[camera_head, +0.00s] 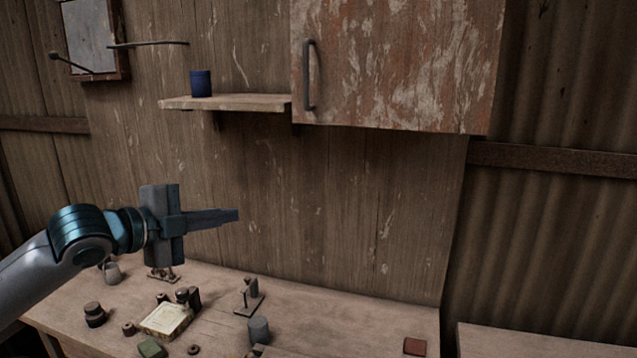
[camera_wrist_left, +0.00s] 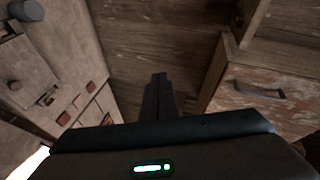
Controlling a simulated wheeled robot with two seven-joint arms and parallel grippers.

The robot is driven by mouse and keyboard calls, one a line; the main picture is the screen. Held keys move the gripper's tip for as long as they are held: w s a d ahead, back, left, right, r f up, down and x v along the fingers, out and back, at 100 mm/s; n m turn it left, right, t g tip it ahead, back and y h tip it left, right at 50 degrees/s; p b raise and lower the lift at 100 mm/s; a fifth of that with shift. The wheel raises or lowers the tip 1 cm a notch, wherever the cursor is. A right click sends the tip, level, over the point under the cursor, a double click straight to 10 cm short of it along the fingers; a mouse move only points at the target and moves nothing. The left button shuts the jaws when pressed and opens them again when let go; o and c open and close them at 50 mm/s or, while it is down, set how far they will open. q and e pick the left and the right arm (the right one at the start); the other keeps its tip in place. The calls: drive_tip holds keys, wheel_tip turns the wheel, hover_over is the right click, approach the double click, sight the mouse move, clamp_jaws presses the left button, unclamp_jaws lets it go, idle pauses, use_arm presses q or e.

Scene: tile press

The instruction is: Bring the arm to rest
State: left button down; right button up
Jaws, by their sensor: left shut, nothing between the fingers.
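My left arm comes in from the left in the head view, raised above the workbench (camera_head: 300,308). My left gripper (camera_head: 236,215) points to the right, with its fingers together and nothing between them. It is held clear of the bench, in front of the plank wall. In the left wrist view the closed fingers (camera_wrist_left: 158,80) point away toward the boards. My right gripper is in neither view.
A wall cabinet (camera_head: 395,65) with a dark handle hangs at upper right. A pale square block (camera_head: 166,319), a grey cylinder (camera_head: 259,330), a reddish tile (camera_head: 414,346) and several small parts lie on the bench.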

use_arm(q)
drive_tip(key=s+d+f+n+g+y, duration=0.1)
drive_tip(key=s+f+n, duration=0.3)
drive_tip(key=f, duration=0.7)
drive_tip(key=s+d+f+n+g+y, duration=0.1)
drive_tip(key=s+d+f+n, duration=0.3)
drive_tip(key=f, duration=0.7)
drive_tip(key=s+a+f+n+g+y, duration=0.1)
drive_tip(key=s+f+n+y, duration=0.1)
drive_tip(key=s+f, duration=0.65)
drive_tip(key=s+a+f+n+g+y, duration=0.2)
drive_tip(key=s+a+f+n, duration=0.15)
drive_tip(key=s+f, duration=0.45)
drive_tip(key=s+a+f+n+g+y, duration=0.1)
drive_tip(key=s+a+f+n+g, duration=0.1)
drive_tip(key=s+f+n, duration=0.5)
drive_tip(key=s+a+f+g+y, duration=0.25)
drive_tip(key=s+f, duration=0.35)
drive_tip(key=s, duration=0.5)
wheel_tip(320, 180, down, 32)
drive_tip(key=s+b, duration=0.1)
drive_tip(key=b, duration=0.3)
drive_tip(key=s+a+f+b, duration=0.2)
drive_tip(key=s+f, duration=0.7)
drive_tip(key=f, duration=0.1)
drive_tip(key=s+a+f+g+b, duration=0.1)
drive_tip(key=s+a+f, duration=0.1)
drive_tip(key=s+f, duration=0.7)
drive_tip(key=shift+f+b, duration=0.35)
drive_tip(key=shift+f, duration=0.45)
